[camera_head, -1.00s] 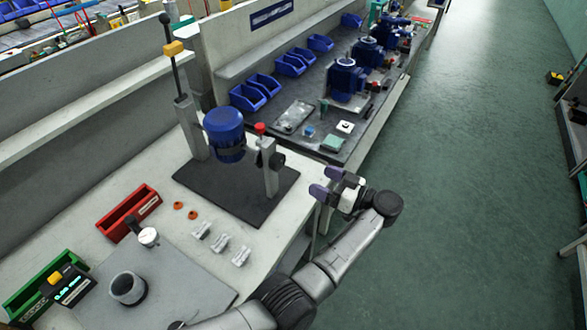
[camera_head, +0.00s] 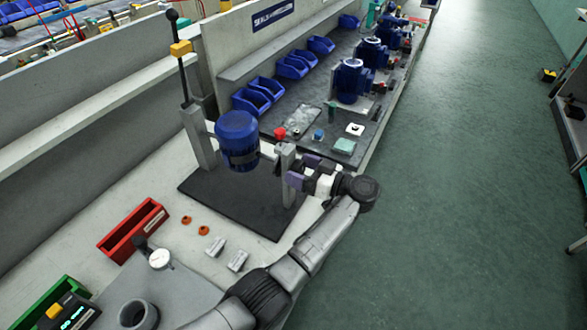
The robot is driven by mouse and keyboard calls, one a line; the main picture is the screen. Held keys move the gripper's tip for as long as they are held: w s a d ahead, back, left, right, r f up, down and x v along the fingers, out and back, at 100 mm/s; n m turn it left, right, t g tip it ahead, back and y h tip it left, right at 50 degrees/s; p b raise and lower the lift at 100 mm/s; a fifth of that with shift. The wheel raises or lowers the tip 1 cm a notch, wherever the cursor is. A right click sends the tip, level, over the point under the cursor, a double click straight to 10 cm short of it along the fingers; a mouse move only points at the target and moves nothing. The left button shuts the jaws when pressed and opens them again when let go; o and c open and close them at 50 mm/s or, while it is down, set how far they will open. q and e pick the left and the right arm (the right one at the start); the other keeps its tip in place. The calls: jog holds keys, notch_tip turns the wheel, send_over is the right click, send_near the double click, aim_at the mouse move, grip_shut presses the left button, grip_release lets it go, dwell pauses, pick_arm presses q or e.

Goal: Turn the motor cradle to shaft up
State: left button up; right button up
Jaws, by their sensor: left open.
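The blue motor (camera_head: 238,140) hangs in the motor cradle between two grey posts above a dark base plate (camera_head: 235,203). The left post (camera_head: 199,138) carries a tall black lever (camera_head: 182,75) with a yellow block (camera_head: 180,48). The right post (camera_head: 286,165) has a red knob (camera_head: 280,133) at its top. My left gripper (camera_head: 302,169), with purple fingertips, is open just to the right of the right post. I cannot tell whether it touches the post. The motor's shaft is not clearly visible. My right gripper is not in view.
A red bin (camera_head: 133,230), orange rings (camera_head: 203,230), grey parts (camera_head: 238,261) and a dial gauge (camera_head: 160,259) lie at the front left. A green bin (camera_head: 45,308) stands at bottom left. The bench behind holds blue bins (camera_head: 258,95) and more motors.

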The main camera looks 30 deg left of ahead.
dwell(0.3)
pick_arm(q)
jog(key=shift+c, duration=0.7)
jog(key=c, duration=1.1)
jog(key=shift+r+p, duration=0.1)
jog(key=shift+p, duration=0.3)
jog(key=shift+c, duration=0.2)
jog(key=m+p, duration=0.3)
jog(key=p, duration=0.4)
jog(key=shift+r, duration=0.15)
jog(key=shift+w+m+p, duration=0.1)
jog(key=shift+m+p, duration=0.9)
jog(key=shift+f+m+p, duration=0.3)
jog(key=shift+m+p, duration=0.2)
jog(key=shift+m, duration=0.5)
